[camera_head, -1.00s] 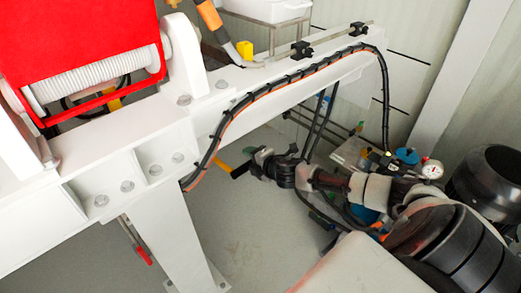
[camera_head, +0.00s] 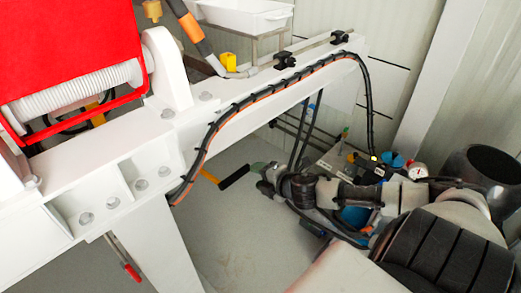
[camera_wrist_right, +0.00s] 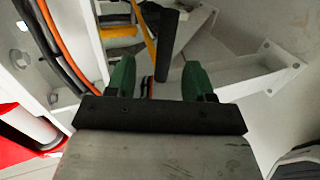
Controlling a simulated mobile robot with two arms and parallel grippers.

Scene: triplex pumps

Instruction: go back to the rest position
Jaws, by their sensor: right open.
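My right arm comes in from the lower right in the head view. Its gripper (camera_head: 258,168) is small there, beside a black handle (camera_head: 235,177) with a yellow part, below the white beam. In the right wrist view the two green fingers (camera_wrist_right: 159,82) stand apart with nothing between their tips. The black handle also shows beyond them in that view (camera_wrist_right: 168,45). I cannot tell the exact distance from the gripper to the handle. My left gripper is not in view.
A white beam (camera_head: 125,155) with black and orange cables (camera_head: 232,112) runs close to my gripper. A red guard (camera_head: 65,50) sits at upper left. A pressure gauge (camera_head: 418,172) and a dark cylinder (camera_head: 487,175) stand at right. Grey floor (camera_head: 235,235) is open below the beam.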

